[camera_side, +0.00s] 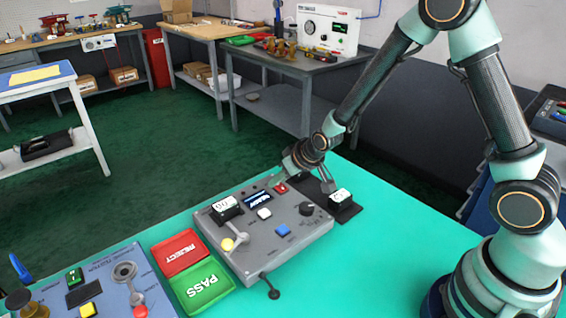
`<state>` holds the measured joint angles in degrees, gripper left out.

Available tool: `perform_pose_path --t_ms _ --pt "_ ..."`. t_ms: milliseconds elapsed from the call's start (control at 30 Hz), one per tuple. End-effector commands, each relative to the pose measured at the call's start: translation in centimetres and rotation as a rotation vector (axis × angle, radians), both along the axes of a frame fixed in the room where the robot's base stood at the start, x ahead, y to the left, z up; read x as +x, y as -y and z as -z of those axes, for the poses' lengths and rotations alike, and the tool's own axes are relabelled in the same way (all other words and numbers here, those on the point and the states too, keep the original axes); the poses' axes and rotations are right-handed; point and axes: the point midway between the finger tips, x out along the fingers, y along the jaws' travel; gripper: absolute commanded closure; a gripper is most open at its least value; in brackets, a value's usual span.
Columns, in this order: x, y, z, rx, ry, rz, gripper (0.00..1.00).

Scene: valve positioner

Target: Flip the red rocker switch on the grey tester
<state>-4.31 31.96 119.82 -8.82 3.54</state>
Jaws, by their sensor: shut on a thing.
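My gripper (303,183) reaches down over the tester's far right corner. One finger comes down close to the red switch, and the other is near a white-topped block (340,196) on a black base (347,212). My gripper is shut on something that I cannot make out. Whether a fingertip touches the switch, and which way the switch is tipped, are too small to tell.
A red REJECT tray (180,252) and a green PASS tray (203,285) lie left of the tester. A blue-grey panel (106,290) with buttons is at the front left. Bare bench top lies in front.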

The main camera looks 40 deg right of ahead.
Motion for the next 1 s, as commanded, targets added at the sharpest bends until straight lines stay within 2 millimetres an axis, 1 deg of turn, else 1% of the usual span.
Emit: perform_pose_path --t_ms 33,467,500,533,567,867,1000 --pt "-0.17 -0.34 0.11 0.000 0.012 -0.008 1.00" --pt "-0.19 -0.43 0.02 0.002 0.039 -0.011 1.00" --pt "-0.19 -0.42 0.02 0.002 0.039 -0.011 0.58" --pt "-0.19 -0.40 0.02 0.003 0.039 -0.010 0.47" --pt "-0.19 -0.38 0.02 0.002 0.039 -0.009 0.40" --pt "-0.17 -0.20 -0.04 0.002 0.039 -0.006 0.40" --pt "-0.46 -0.15 -0.53 0.003 0.040 -0.005 0.40"
